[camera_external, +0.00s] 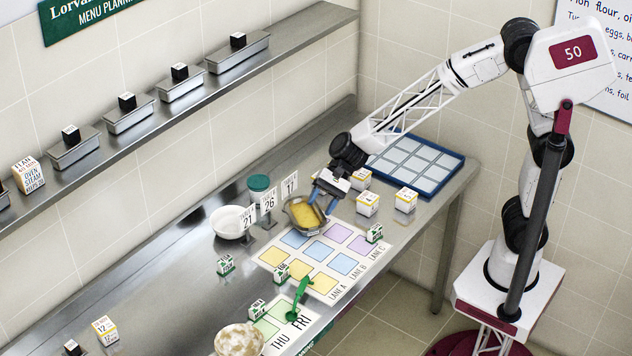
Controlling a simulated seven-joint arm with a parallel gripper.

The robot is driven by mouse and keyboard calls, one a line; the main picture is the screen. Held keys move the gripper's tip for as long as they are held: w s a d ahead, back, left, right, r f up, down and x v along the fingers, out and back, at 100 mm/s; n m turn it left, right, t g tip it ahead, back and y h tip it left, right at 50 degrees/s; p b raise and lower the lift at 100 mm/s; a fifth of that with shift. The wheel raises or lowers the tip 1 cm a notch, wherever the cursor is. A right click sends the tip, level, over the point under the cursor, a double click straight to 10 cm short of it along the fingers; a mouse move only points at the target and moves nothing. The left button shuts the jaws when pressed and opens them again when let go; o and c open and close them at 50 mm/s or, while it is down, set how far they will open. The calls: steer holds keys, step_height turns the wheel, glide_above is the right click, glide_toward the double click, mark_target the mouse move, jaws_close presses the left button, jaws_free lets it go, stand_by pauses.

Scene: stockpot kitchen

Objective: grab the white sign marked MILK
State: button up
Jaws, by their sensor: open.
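Three white upright signs stand near the back of the steel counter: one reading 21 (248,218), one reading 26 (269,201) and one reading 17 (290,186). I cannot read MILK on any of them; their smaller print is too small. My gripper (323,205) is open, with its blue fingers pointing down at the right side of a metal pan with yellow contents (304,214). The fingers overlap the pan's rim in this view, and I cannot tell whether they touch it. The signs are left of my gripper, apart from it.
A white bowl (228,222) and a green-lidded jar (259,188) stand by the signs. Several white cartons (367,203) and a blue-framed tray (447,182) are on the right. A coloured lane mat (345,283) lies in front. A shelf (190,105) runs above.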

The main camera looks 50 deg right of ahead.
steer(key=a+f+m+y, duration=0.1)
steer(key=a+f+m, duration=0.4)
steer(key=a, duration=0.8)
steer(key=m+t+y, duration=0.1)
steer(key=m, duration=0.2)
glide_toward(257, 307)
steer(key=shift+w+a+f, duration=0.2)
steer(key=shift+a+f, duration=0.15)
steer(key=shift+f, duration=0.2)
steer(key=shift+w+a+f, duration=0.25)
steer(key=shift+a+f, duration=0.1)
steer(key=shift+f, duration=0.25)
steer(key=shift+x, duration=1.3)
steer(key=shift+x, duration=2.55)
steer(key=shift+r, duration=0.1)
jaws_close()
